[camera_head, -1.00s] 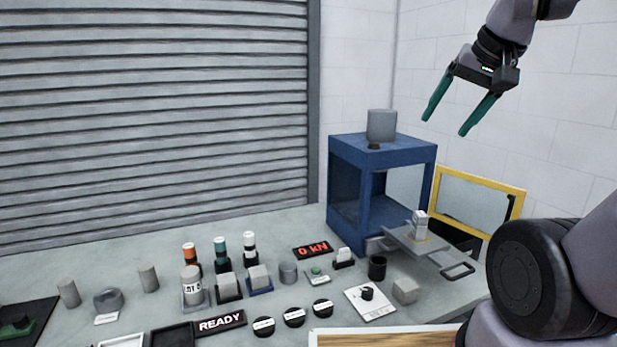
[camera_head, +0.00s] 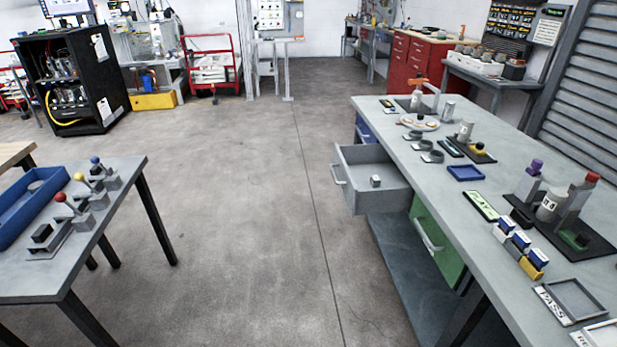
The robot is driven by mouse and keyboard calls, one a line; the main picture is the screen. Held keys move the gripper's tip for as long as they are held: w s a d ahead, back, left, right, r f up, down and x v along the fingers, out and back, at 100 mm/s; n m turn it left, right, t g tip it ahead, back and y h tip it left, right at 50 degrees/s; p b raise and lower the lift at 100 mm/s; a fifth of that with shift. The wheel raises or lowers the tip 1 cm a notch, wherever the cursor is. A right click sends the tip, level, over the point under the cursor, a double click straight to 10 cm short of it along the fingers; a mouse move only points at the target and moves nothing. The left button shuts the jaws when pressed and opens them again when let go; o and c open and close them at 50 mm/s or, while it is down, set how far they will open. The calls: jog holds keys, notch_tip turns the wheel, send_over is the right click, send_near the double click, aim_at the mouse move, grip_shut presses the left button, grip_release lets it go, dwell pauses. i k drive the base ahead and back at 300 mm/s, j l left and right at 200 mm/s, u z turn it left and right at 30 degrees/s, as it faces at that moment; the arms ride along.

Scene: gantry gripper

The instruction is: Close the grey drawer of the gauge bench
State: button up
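The grey drawer (camera_head: 365,164) stands pulled out from under the long grey bench (camera_head: 455,120) on the right. Its handle (camera_head: 338,174) faces left, toward the open floor. A small grey block (camera_head: 376,181) lies inside the drawer. A green drawer (camera_head: 437,240) beside it, nearer to me, looks shut. A blue drawer (camera_head: 366,130) shows on the far side of the grey one, mostly hidden. My gripper is out of view.
A table (camera_head: 120,190) with a blue tray (camera_head: 30,205) and several ball-topped levers stands at the left. The floor (camera_head: 250,200) between table and bench is clear. Red cabinets (camera_head: 420,65) and a black rack (camera_head: 75,85) stand farther back.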

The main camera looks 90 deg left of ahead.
aim_at(353, 166)
jog(key=u, duration=3.05)
jog(key=i+j+u, duration=0.15)
jog(key=i, duration=0.65)
jog(key=i+j+u, duration=0.1)
jog(key=i, duration=0.7)
jog(key=j, duration=0.1)
